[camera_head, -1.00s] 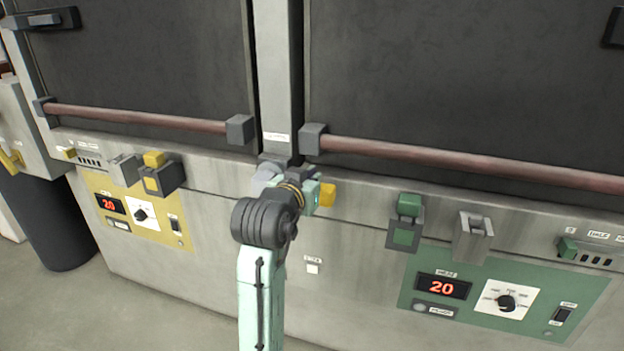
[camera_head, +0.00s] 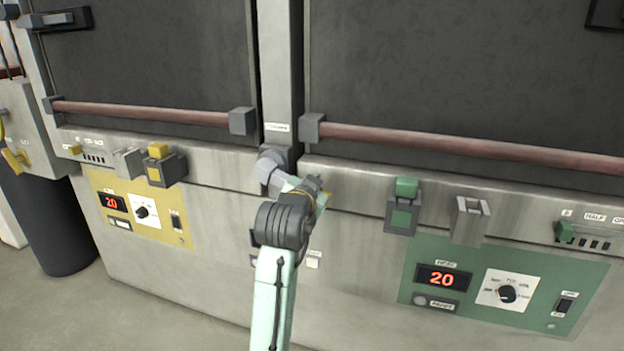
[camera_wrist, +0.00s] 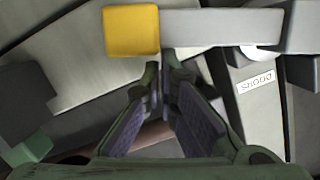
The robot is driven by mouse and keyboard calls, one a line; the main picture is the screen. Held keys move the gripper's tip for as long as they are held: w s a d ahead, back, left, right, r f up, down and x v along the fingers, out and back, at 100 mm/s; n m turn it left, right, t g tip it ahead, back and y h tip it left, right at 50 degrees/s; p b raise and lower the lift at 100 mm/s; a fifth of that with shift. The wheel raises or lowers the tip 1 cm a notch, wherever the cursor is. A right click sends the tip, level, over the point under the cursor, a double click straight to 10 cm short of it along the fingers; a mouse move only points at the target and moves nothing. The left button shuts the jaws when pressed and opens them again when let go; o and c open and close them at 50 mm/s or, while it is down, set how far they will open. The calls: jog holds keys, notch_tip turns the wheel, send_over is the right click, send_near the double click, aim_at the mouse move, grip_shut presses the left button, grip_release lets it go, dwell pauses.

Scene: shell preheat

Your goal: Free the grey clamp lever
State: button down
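The grey clamp lever (camera_wrist: 205,27) crosses the top of the wrist view as a grey bar with a yellow end block (camera_wrist: 131,30). In the head view its grey hub (camera_head: 271,166) sits on the post between the two dark doors, and its yellow end (camera_head: 323,201) is mostly hidden behind my gripper (camera_head: 310,188). The fingertips lie just below the bar in the picture, close to the yellow block. I cannot tell whether they touch it.
Reddish door bars (camera_head: 460,147) run left and right of the post. A yellow panel (camera_head: 142,211) is at left and a green panel (camera_head: 505,291) at right; both displays read 20. Yellow (camera_head: 162,165) and green (camera_head: 402,210) latch blocks jut out above them. Floor shows at lower left.

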jog(key=w+a+f+m+t+y+b, duration=0.2)
jog(key=w+a+f+m+b, duration=0.1)
jog(key=a+f+m+b, duration=0.6)
jog(key=shift+f+m+t+b, duration=0.6)
jog(key=shift+f+b, duration=1.05)
jog(key=shift+b, duration=1.75)
